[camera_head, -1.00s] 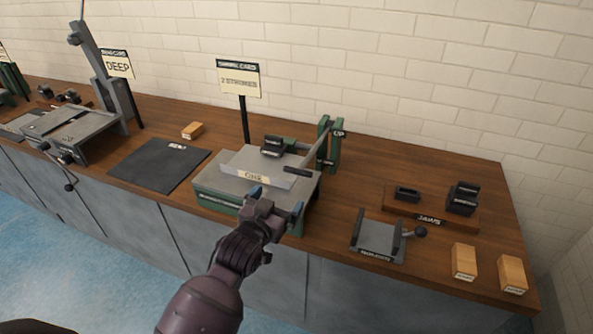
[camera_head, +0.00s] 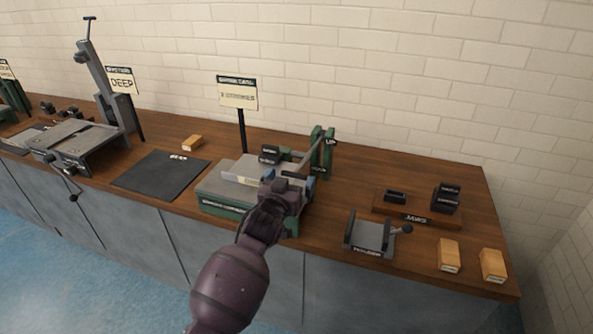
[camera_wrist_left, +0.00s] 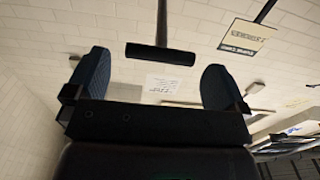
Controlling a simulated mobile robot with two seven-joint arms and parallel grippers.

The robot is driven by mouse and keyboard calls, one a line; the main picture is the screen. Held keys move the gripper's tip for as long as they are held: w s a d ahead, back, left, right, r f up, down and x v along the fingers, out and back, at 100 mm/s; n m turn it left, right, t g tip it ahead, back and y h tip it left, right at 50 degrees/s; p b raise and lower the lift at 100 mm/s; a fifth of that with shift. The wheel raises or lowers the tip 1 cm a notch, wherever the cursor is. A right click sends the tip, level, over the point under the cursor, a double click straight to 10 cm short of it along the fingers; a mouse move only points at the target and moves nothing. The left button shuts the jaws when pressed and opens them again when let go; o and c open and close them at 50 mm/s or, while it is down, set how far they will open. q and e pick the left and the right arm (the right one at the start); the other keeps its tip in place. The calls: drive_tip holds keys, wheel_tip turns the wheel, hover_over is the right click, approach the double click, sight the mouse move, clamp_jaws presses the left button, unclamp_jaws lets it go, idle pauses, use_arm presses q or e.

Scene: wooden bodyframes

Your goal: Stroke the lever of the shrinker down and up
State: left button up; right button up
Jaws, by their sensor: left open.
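The shrinker (camera_head: 222,190) is a green and grey machine on the bench, with dark jaws (camera_head: 270,154) on top and a green upright (camera_head: 321,153) at its right. Its lever (camera_head: 309,155) slopes from the upright toward me. In the left wrist view the lever's black grip (camera_wrist_left: 160,54) lies crosswise between and beyond the fingertips. My left gripper (camera_head: 289,184) is open in front of the lever; its blue fingers also show in the left wrist view (camera_wrist_left: 160,85). They do not appear to touch the grip. My right gripper is not in view.
A sign card (camera_head: 238,94) on a post stands behind the shrinker. A dark mat (camera_head: 160,176) lies to the left. A jaw rack (camera_head: 416,212), a small lever fixture (camera_head: 370,236) and wooden blocks (camera_head: 448,255) are at the right.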

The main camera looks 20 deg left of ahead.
sight(293, 175)
use_arm(q)
drive_tip(key=w, duration=0.3)
drive_tip(key=shift+w, duration=0.25)
drive_tip(key=shift+w+d, duration=0.1)
drive_tip(key=shift+w, duration=0.6)
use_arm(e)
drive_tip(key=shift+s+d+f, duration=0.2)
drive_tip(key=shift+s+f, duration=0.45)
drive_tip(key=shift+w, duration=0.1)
